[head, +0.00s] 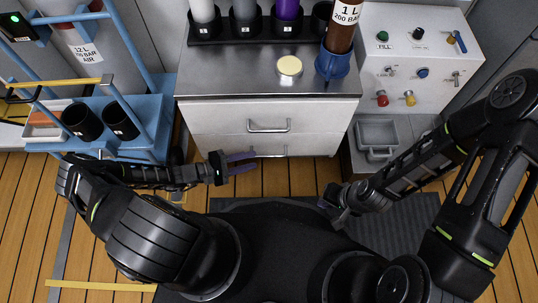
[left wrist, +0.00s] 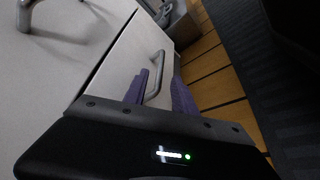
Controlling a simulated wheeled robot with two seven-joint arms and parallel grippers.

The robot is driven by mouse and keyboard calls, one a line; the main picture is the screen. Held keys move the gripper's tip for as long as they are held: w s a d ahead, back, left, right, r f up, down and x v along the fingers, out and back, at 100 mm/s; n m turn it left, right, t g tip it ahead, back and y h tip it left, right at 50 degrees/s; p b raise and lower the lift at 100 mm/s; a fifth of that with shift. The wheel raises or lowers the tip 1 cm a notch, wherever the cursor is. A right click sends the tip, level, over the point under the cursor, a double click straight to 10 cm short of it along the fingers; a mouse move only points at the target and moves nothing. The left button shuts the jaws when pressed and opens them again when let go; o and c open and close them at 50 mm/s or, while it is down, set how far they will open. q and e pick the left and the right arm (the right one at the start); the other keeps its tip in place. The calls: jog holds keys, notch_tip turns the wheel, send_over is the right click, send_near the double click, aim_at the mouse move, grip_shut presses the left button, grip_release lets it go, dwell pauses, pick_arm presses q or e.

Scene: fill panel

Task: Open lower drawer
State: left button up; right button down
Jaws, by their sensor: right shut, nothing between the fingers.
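The lower drawer (head: 308,145) is the lower white front of the cabinet below the counter and looks closed. Its grey bar handle (head: 278,152) shows in the head view and, nearer, in the left wrist view (left wrist: 154,76). My left gripper (head: 241,162) is open, with purple fingers pointing right toward this handle. In the left wrist view the handle appears between the two fingers, with gaps; I cannot tell whether it is fully within them. My right gripper (head: 324,203) is shut and empty, low over the dark mat, partly hidden by its own wrist.
The upper drawer (head: 220,120) above is closed, with its own handle (head: 268,126). A blue trolley (head: 95,150) with black cups stands left. A grey bin (head: 378,133) sits right, below the valve panel (head: 415,75). Wooden floor lies in front.

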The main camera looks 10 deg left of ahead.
aim_at(268, 156)
pick_arm(q)
jog(key=b+x, duration=0.2)
jog(key=x, duration=0.4)
jog(key=shift+w+d+f, duration=0.15)
jog(key=shift+d+f, duration=0.05)
jog(key=shift+d, duration=0.15)
jog(key=shift+w+d, duration=0.25)
jog(key=shift+d, duration=0.05)
jog(key=shift+c, duration=0.3)
grip_shut()
dwell(0.5)
